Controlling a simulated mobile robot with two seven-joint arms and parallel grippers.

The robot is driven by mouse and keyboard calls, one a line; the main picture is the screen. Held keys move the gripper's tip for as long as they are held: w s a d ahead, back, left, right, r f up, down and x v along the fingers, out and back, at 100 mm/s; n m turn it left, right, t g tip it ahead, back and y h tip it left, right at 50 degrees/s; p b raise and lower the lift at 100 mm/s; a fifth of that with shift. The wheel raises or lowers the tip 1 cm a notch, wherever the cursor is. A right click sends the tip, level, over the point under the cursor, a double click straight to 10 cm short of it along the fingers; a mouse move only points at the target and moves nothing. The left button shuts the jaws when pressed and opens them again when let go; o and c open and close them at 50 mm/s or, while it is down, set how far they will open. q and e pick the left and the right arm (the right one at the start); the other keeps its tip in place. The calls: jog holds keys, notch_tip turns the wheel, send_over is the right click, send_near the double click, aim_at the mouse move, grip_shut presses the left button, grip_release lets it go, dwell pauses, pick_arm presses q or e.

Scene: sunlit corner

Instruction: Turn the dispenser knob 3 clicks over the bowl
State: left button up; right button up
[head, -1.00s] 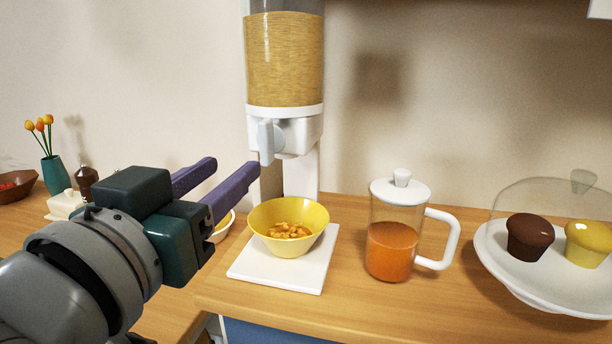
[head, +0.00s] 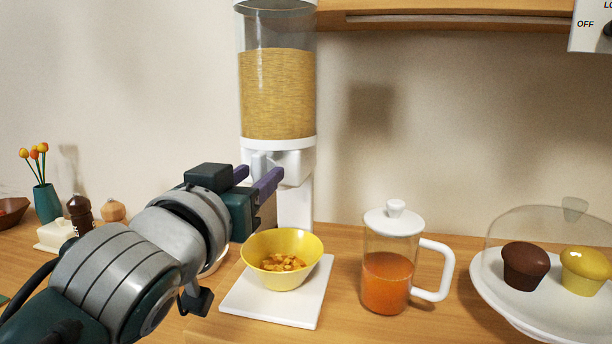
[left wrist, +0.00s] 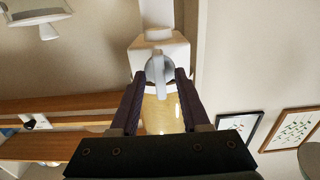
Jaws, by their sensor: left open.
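The clear dispenser (head: 277,95), full of golden grain, stands against the wall on a white stand. Its light grey knob (head: 258,163) is on the front of the white housing, partly hidden by my gripper in the head view. My left gripper (head: 260,175) is open at the knob. In the left wrist view, the knob (left wrist: 159,72) shows between the tips of the two purple fingers; I cannot tell whether they touch it. The yellow bowl (head: 307,249) stands upright below the dispenser with orange-brown pieces (head: 283,263) inside. My right gripper is in neither view.
The bowl stands on a white board (head: 245,304). A lidded jug (head: 388,282) of orange drink is to its right, and a domed cake stand (head: 490,284) farther right. A shelf (head: 450,18) is above. A vase (head: 47,203) and shakers are at left.

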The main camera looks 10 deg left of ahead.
pick_arm(q)
grip_shut()
dwell(0.3)
jog(key=shift+m, duration=0.4)
jog(key=m+p, duration=0.1)
jog(key=m, duration=0.1)
jog(key=shift+m, duration=0.4)
jog(key=m, duration=0.4)
jog(key=shift+d+m+p, duration=0.1)
jog(key=shift+m+p, duration=0.2)
jog(key=m, duration=0.4)
jog(key=shift+m, duration=0.3)
jog(key=m, duration=0.4)
jog(key=shift+f+m, duration=0.1)
jog(key=shift+m, duration=0.3)
